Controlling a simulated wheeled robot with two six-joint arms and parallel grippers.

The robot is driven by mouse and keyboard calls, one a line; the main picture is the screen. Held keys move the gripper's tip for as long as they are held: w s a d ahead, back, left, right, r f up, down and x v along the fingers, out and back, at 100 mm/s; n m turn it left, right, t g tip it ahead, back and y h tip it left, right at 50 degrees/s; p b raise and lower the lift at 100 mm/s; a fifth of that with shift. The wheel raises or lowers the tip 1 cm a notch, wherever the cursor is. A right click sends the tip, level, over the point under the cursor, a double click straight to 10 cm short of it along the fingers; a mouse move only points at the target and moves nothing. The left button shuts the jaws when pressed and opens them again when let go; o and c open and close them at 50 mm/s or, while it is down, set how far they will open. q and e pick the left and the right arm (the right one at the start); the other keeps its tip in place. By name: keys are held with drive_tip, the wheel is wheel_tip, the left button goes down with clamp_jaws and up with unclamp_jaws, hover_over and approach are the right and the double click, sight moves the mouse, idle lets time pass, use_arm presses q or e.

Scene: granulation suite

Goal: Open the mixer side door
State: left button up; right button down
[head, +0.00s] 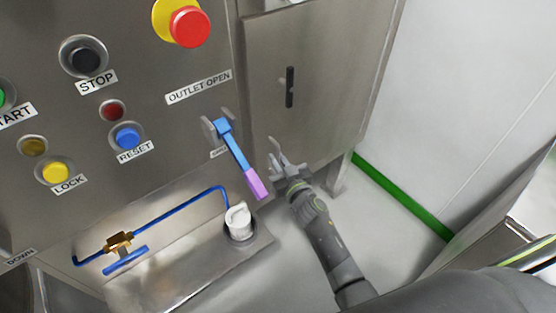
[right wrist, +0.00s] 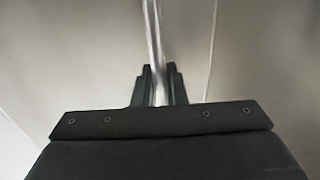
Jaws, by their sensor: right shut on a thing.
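The mixer side door (head: 330,75) is a grey metal panel right of the control panel, with a small black upright fitting (head: 289,87) on it. It looks flush with the cabinet, but I cannot be sure that it is fully closed. My right gripper (head: 277,158) is at the door's lower left. In the right wrist view, its dark fingers (right wrist: 156,88) are shut around a thin, shiny upright metal bar (right wrist: 153,35). The bar looks like a door handle, though its ends are hidden. My left gripper is not in view.
A blue lever with a pink end (head: 239,155) hangs just left of my right gripper. The control panel has a red emergency button (head: 190,27) and several other buttons. A blue pipe (head: 180,207) and a white cap (head: 238,221) are below. Pale floor lies right, beside a green strip (head: 400,195).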

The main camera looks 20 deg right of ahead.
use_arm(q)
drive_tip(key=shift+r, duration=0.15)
use_arm(e)
drive_tip(key=shift+s+d, duration=0.1)
drive_tip(key=shift+s, duration=0.05)
use_arm(q)
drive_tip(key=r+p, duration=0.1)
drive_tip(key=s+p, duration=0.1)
drive_tip(key=p, duration=0.1)
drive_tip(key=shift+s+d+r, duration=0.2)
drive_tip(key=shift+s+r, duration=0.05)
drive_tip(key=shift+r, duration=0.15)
use_arm(e)
drive_tip(key=s+d+n+g+y, duration=0.5)
drive_tip(key=s+d+y, duration=0.5)
drive_tip(key=s+d, duration=1.1)
drive_tip(key=n, duration=0.2)
drive_tip(key=shift+d+n+g+y, duration=0.25)
drive_tip(key=shift+n+g+y, duration=0.05)
drive_tip(key=shift+n+g, duration=0.1)
